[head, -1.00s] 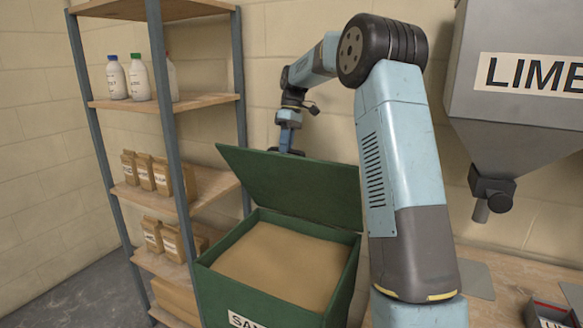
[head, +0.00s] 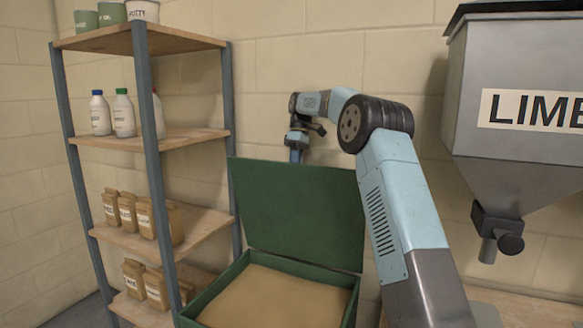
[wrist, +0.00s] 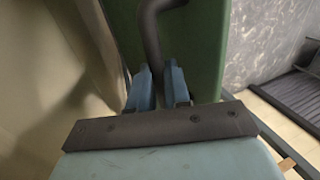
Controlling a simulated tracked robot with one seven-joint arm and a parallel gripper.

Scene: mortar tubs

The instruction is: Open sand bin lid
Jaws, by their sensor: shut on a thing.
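The green sand bin lid (head: 300,212) stands raised, near upright, at the back of the green bin (head: 222,284). Sand (head: 275,302) shows in the open bin, whose lower part is cut off by the head view's bottom edge. In the wrist view, the dark curved handle (wrist: 152,35) runs along the green lid (wrist: 205,45) and passes between my blue fingers. My gripper (wrist: 157,82) is shut on the handle. In the head view, the lid hides my fingers; only the wrist part above its top edge shows.
A shelf rack (head: 145,140) with bottles (head: 123,115) and paper bags (head: 127,213) stands close on the left. A grey lime hopper (head: 520,130) with a spout hangs on the right. The block wall (head: 310,50) is close behind my arm.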

